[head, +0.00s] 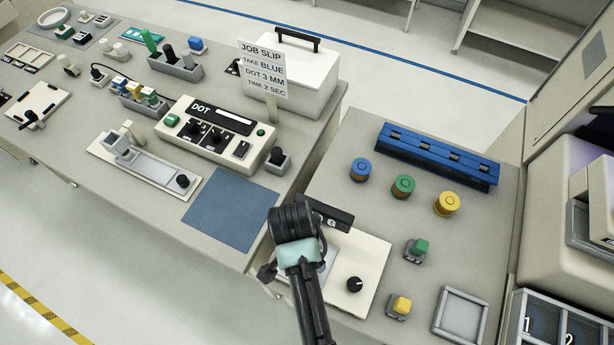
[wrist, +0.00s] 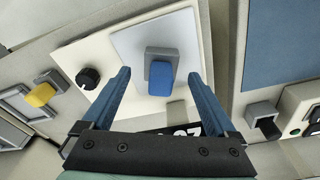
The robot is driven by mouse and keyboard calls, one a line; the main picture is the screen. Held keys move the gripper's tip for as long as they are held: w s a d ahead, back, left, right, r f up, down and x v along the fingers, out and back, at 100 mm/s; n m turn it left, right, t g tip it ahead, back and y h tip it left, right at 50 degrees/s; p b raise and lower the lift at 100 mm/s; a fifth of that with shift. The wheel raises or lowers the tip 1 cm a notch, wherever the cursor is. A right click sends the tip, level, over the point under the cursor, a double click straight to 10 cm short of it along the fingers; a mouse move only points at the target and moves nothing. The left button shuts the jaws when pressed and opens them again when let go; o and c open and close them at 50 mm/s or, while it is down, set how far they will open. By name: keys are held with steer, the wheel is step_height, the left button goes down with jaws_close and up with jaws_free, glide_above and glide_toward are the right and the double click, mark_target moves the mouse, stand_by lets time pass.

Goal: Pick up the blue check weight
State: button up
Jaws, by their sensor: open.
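The blue check weight (wrist: 160,79) shows in the wrist view as a blue block against a grey block-shaped part. It is on the light plate (wrist: 139,40) of a cream device with a black knob. My gripper (wrist: 160,73) is open, with one blue-grey finger to each side of the weight. Gaps show between the fingers and the weight, and nothing is held. In the head view my gripper (head: 294,270) is over the cream device (head: 367,260) and hides the weight.
A green-topped block (head: 420,246) and a yellow-topped block (head: 401,305) sit right of the device. Blue (head: 360,169), green (head: 403,186) and yellow (head: 446,204) round pieces stand behind, before a blue rack (head: 438,158). A blue mat (head: 232,209) lies clear to the left.

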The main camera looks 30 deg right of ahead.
steer(key=shift+d+f, duration=0.1)
steer(key=shift+f, duration=1.05)
jaws_close()
